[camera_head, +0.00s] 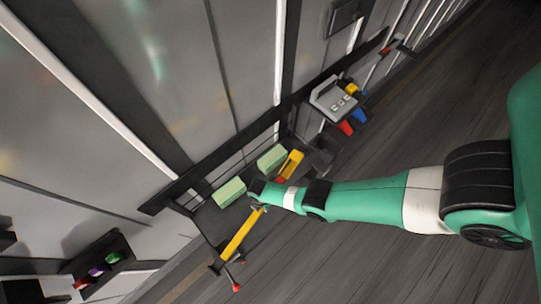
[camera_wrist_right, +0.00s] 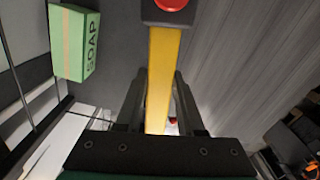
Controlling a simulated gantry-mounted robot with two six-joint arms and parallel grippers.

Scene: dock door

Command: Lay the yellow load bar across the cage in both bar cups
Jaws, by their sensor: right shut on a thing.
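The yellow load bar (camera_head: 237,238) runs slanting along the near side of the dark cage (camera_head: 209,241), from the lower left up to my right gripper (camera_head: 258,196). In the right wrist view the bar (camera_wrist_right: 163,75) passes between the fingers of my right gripper (camera_wrist_right: 158,103), which is shut on it. At the top of that view the bar meets a dark block (camera_wrist_right: 150,14) with a red disc. A yellow piece (camera_head: 291,164) with a red spot shows beyond my gripper; I cannot tell whether it belongs to the bar. I cannot make out the bar cups clearly. My left gripper is not in view.
Green soap boxes (camera_head: 229,192) (camera_head: 271,157) stand in the cage; one shows in the wrist view (camera_wrist_right: 74,42). A grey panel (camera_head: 330,100) with red and blue items is farther along the wall. A dark rack (camera_head: 103,258) is lower left. Right-hand floor is open.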

